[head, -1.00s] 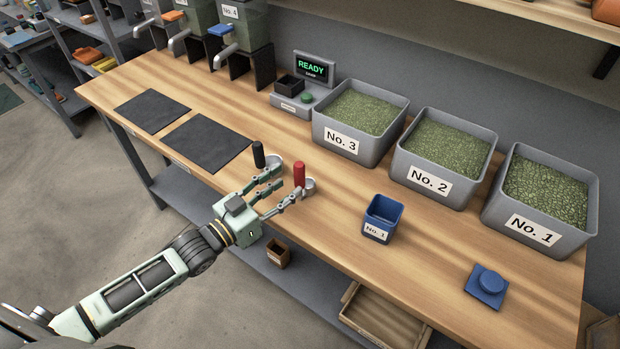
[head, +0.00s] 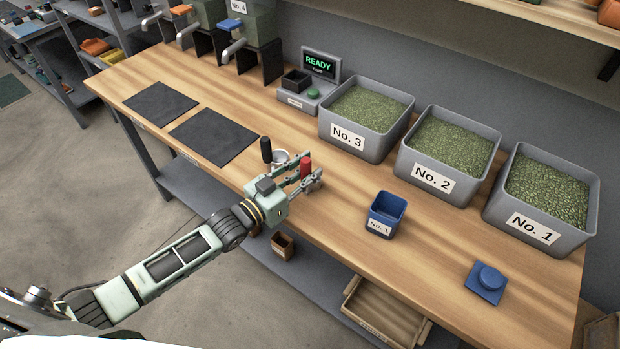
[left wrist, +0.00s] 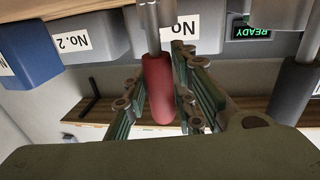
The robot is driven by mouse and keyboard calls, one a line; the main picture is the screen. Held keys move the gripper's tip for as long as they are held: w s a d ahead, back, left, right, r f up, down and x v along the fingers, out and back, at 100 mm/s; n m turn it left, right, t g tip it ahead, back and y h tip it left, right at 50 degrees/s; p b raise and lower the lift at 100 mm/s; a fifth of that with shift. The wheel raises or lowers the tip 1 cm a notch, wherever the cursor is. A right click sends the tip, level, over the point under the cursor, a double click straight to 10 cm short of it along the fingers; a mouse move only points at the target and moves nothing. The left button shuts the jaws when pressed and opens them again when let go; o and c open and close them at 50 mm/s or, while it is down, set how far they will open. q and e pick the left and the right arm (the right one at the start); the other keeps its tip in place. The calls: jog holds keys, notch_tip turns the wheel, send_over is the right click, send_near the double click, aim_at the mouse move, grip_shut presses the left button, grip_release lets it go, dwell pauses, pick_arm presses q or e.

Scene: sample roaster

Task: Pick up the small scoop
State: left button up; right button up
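The scoop with the red handle (head: 306,168) stands upright on the wooden bench, with a small metal cup at its base. It looks like the smaller of two scoops. The other scoop has a black handle (head: 266,150) and a wider cup, to its left. My left gripper (head: 309,176) is at the red handle, its fingers on either side. In the left wrist view the red handle (left wrist: 160,95) lies between the spread fingers, with a gap at the left finger and the right finger close. The black handle (left wrist: 289,95) is outside them. My right gripper is not in view.
A blue No. 1 cup (head: 384,213) stands right of the scoops, and a blue lidded piece (head: 487,282) lies farther right. Bins No. 3 (head: 348,137), No. 2 (head: 433,180) and No. 1 (head: 530,225) line the back. Dark mats (head: 214,137) lie left.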

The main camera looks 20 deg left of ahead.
aim_at(309, 162)
pick_arm(q)
grip_shut()
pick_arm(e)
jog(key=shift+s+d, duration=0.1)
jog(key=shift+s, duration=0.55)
pick_arm(q)
jog(key=shift+r, duration=0.1)
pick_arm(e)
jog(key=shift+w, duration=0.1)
pick_arm(q)
jog(key=shift+r, duration=0.45)
jog(key=r, duration=0.3)
jog(key=shift+s+d+r+b, duration=0.25)
jog(key=shift+s+d+b, duration=0.05)
jog(key=shift+d+b, duration=0.1)
jog(key=s+d+r+b, duration=0.1)
jog(key=s+d+r, duration=0.5)
jog(key=d, duration=0.3)
jog(key=shift+r, duration=0.3)
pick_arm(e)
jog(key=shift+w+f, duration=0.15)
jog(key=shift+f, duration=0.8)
